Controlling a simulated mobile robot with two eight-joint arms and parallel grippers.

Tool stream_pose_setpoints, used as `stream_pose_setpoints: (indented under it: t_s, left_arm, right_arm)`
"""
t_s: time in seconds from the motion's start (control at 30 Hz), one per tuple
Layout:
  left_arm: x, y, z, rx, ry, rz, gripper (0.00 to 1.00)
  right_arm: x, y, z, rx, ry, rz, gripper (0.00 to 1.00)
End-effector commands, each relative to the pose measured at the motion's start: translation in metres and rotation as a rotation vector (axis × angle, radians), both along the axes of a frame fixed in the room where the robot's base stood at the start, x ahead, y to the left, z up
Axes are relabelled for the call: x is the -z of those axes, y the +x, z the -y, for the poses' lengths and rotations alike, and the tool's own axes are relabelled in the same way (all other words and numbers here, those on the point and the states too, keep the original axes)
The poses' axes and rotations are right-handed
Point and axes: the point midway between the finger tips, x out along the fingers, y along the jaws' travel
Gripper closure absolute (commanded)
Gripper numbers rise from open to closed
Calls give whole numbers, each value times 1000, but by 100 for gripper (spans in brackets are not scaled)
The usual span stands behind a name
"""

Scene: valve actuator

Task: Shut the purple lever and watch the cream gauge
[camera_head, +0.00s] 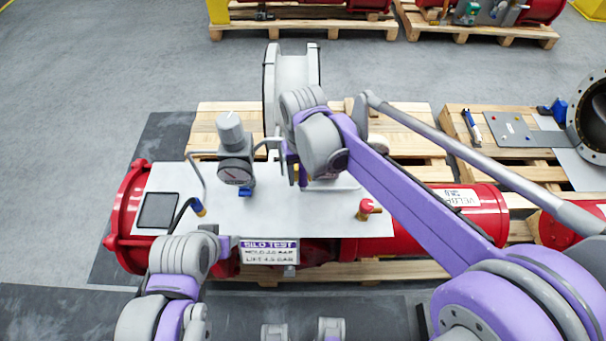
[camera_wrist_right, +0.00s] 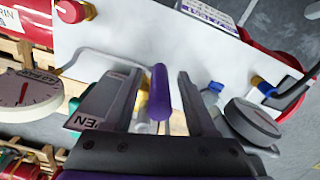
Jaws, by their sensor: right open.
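The purple lever (camera_wrist_right: 160,92) stands between the two open fingers of my right gripper (camera_wrist_right: 153,110) in the right wrist view. I cannot tell if either finger touches it. In the head view my right gripper (camera_head: 298,172) is over the pale panel, and the wrist mostly hides the lever there. The cream gauge (camera_wrist_right: 28,92) is at the left of the right wrist view, its dial in sight but too small to read. In the head view it shows only partly (camera_head: 378,143), behind my right arm. My left gripper (camera_head: 224,244) is near the panel's front edge, its fingers unclear.
The pale panel (camera_head: 300,220) sits on a red cylinder (camera_head: 480,212) on a wooden pallet. A grey gauge (camera_head: 236,170), bent metal guard rails, a red knob (camera_head: 367,208) and a dark screen (camera_head: 158,210) crowd it.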

Motion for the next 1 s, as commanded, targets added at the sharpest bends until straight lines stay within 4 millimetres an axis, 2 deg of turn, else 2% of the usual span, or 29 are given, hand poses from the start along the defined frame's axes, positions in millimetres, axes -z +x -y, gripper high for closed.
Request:
stream_pose_setpoints:
  t_s: [0.3, 0.6, 0.63, 1.0]
  left_arm:
    - [0, 0, 0, 0, 0, 0, 50]
    - [0, 0, 0, 0, 0, 0, 50]
    - [0, 0, 0, 0, 0, 0, 50]
    - [0, 0, 0, 0, 0, 0, 50]
  right_arm:
    - [3, 0, 0, 0, 0, 0, 43]
    - [3, 0, 0, 0, 0, 0, 97]
    - [3, 0, 0, 0, 0, 0, 100]
    - [2, 0, 0, 0, 0, 0, 100]
